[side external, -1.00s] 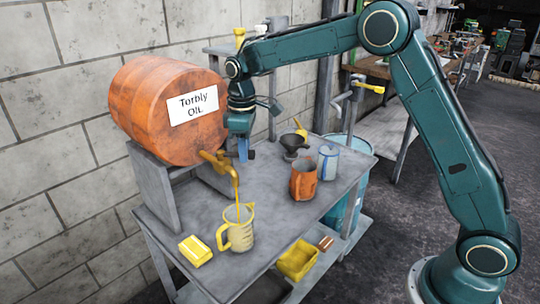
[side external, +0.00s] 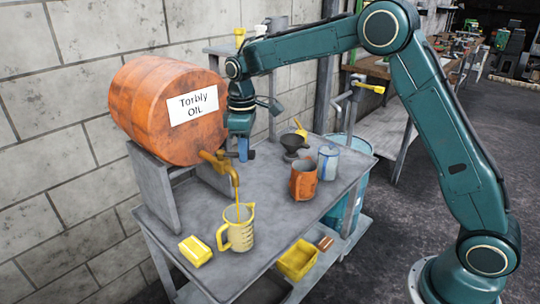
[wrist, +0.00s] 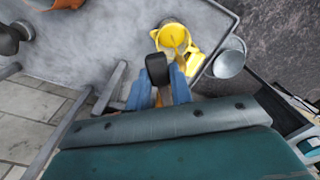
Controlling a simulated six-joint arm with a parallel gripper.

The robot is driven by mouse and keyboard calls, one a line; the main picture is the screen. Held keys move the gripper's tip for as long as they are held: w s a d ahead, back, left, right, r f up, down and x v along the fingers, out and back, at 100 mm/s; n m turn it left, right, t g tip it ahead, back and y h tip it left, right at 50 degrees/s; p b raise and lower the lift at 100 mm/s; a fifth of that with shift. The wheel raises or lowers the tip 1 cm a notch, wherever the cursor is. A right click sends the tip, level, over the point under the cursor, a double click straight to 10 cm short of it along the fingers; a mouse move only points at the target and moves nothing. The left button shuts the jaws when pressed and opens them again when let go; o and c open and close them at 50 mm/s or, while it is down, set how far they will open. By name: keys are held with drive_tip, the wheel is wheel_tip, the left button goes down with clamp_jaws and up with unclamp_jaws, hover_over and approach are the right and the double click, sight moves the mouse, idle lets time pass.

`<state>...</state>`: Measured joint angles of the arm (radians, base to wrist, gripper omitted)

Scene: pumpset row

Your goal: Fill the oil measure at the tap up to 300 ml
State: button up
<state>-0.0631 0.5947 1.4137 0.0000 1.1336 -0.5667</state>
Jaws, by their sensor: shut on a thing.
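The yellow oil measure (side external: 241,237) stands upright on the bench under the tap (side external: 228,171) of the orange oil drum (side external: 160,122). A thin yellow stream runs from the spout down into the measure. The wrist view shows the measure (wrist: 172,36) from above; I cannot read its level against the marks. My gripper (side external: 245,152) is beside the drum's front, behind the tap. In the wrist view its blue fingers (wrist: 158,92) are shut on the dark tap handle (wrist: 157,69). The grip itself is partly hidden.
A yellow block (side external: 195,250) lies left of the measure. An orange jug (side external: 303,180), a blue-white can (side external: 328,162) and a dark funnel (side external: 294,144) stand further right on the bench. A yellow bin (side external: 297,260) sits on the lower shelf. The bench between measure and jug is clear.

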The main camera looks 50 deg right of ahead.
drive_tip(key=shift+w+r, duration=0.1)
drive_tip(key=shift+w, duration=0.05)
drive_tip(key=shift+w+d+n, duration=0.3)
drive_tip(key=shift+n, duration=0.6)
drive_tip(key=shift+w+d+n, duration=0.3)
drive_tip(key=shift+n, duration=0.6)
drive_tip(key=shift+w+d+n, duration=0.25)
drive_tip(key=shift+w+n, duration=0.2)
drive_tip(key=shift+n, duration=0.4)
drive_tip(key=shift+w+d+n, duration=0.2)
drive_tip(key=shift+w+n, duration=0.2)
drive_tip(key=shift+n, duration=0.45)
